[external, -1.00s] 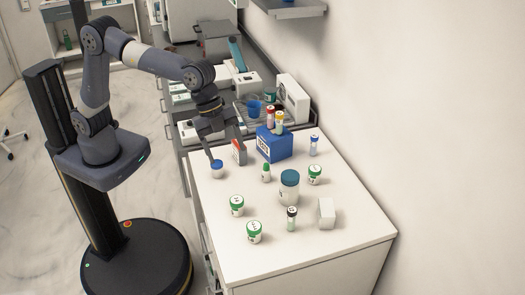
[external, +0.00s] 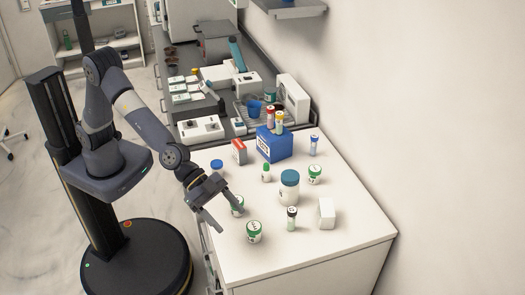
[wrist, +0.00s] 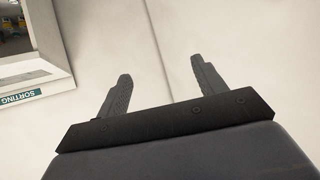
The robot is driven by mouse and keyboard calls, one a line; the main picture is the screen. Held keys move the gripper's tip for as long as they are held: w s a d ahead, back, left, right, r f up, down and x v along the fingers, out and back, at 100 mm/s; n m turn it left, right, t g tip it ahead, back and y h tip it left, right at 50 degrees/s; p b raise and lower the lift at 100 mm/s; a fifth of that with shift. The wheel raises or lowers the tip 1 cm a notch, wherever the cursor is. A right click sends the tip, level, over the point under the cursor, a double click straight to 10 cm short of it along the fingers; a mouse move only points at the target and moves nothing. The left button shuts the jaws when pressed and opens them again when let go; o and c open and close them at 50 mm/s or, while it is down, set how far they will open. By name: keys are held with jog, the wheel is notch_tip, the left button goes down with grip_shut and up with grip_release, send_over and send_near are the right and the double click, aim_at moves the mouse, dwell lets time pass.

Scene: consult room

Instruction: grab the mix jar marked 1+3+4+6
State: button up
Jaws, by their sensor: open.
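Three white jars with green lids stand on the white counter (external: 290,252): a left one (external: 238,210), a front one (external: 254,233) and a right one (external: 314,174). Their label marks are too small to read, so I cannot tell which is 1+3+4+6. My gripper (external: 229,216) is open and empty at the counter's left edge, with its fingers beside the left green-lidded jar and partly hiding it. Contact cannot be told. In the wrist view my open gripper (wrist: 160,70) shows pale surfaces between its fingers and no jar.
A large teal-lidded jar (external: 289,188), a dark-capped vial (external: 291,218), a small green-capped vial (external: 266,173) and a white block (external: 326,213) stand nearby. A blue rack (external: 273,145), a red box (external: 239,152) and a blue lid (external: 217,164) are farther back. The front counter is bare.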

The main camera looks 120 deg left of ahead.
aim_at(254, 226)
jog(key=s+a+f+n+y+b, duration=0.1)
jog(key=s+f+n+y, duration=0.1)
jog(key=f, duration=0.1)
jog(key=s+a+f+n+t+y+b, duration=0.1)
jog(key=s+a+f+n+y, duration=0.1)
jog(key=f+y, duration=0.1)
jog(key=s+a+f+n+y+b, duration=0.1)
jog(key=s+a+f+n+y, duration=0.1)
jog(key=f+n, duration=0.1)
jog(key=shift+a+f+b, duration=0.2)
jog(key=shift+f+b, duration=0.1)
jog(key=shift+f, duration=0.05)
jog(key=shift+w+a+y, duration=0.25)
jog(key=shift+y, duration=0.05)
jog(key=x, duration=0.4)
jog(key=shift+w+p, duration=0.35)
jog(key=shift+d+p+x, duration=0.15)
jog(key=shift+p+x, duration=0.25)
jog(key=shift+x, duration=1)
jog(key=shift+d+p+x, duration=0.15)
jog(key=shift+p+x, duration=0.2)
jog(key=shift+x, duration=1)
jog(key=shift+w+r, duration=0.1)
jog(key=shift+w, duration=0.1)
jog(key=c, duration=1)
